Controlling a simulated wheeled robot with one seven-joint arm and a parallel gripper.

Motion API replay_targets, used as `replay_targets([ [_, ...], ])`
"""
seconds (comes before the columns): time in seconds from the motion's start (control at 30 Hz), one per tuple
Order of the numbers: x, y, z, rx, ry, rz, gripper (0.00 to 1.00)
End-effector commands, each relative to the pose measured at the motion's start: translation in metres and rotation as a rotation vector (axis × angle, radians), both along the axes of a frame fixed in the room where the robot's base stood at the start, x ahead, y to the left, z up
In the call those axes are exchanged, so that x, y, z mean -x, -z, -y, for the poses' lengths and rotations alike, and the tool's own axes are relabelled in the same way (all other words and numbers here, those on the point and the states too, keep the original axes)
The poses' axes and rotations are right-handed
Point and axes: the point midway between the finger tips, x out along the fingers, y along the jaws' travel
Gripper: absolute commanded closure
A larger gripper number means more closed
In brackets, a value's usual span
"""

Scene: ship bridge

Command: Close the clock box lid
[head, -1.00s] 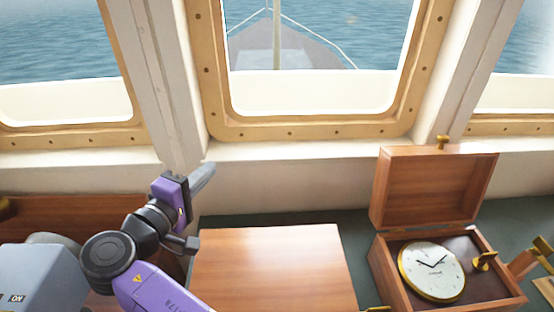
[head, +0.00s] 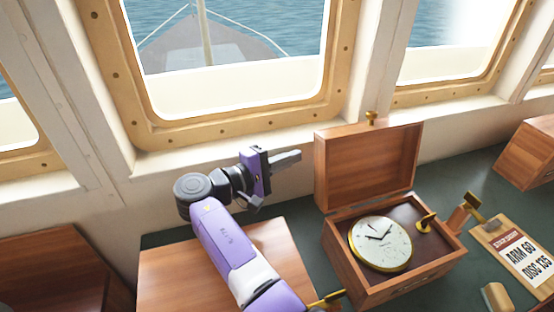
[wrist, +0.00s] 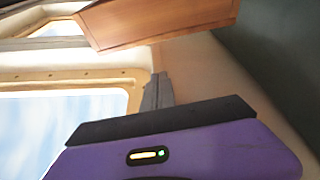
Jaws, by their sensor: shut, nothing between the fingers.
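The clock box (head: 348,270) is a wooden case on the dark green counter, right of centre in the head view. Its lid (head: 368,165) stands open and upright at the back, with a brass knob (head: 371,118) on its top edge. A white clock dial with a gold rim (head: 382,244) lies inside. My gripper (head: 286,158) is shut and empty, in the air to the left of the lid and apart from it. In the wrist view, the gripper's fingers (wrist: 157,92) are close together, and a wooden panel (wrist: 160,22), probably the lid, shows above them.
A closed wooden box (head: 170,275) lies below my arm at left. Right of the clock box are a brass-ended wooden piece (head: 460,216) and a clipboard (head: 520,252). Another wooden box (head: 530,152) stands far right. The window wall (head: 240,140) runs behind.

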Motion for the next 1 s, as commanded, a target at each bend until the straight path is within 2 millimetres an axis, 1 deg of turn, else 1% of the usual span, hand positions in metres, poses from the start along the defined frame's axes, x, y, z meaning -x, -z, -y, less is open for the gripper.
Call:
replay_targets([
  [0.03,-0.005,-0.002,0.008,0.001,0.003,-0.001,1.0],
  [0.13,-0.012,-0.001,0.019,0.0,0.001,0.0,1.0],
  [0.3,0.006,-0.006,0.022,0.0,-0.001,0.0,1.0],
  [0.53,0.022,-0.008,0.027,0.0,-0.002,0.0,1.0],
  [0.7,0.025,-0.008,0.028,0.0,-0.001,0.0,1.0],
  [1.0,0.025,-0.008,0.028,0.0,-0.001,0.001,1.0],
])
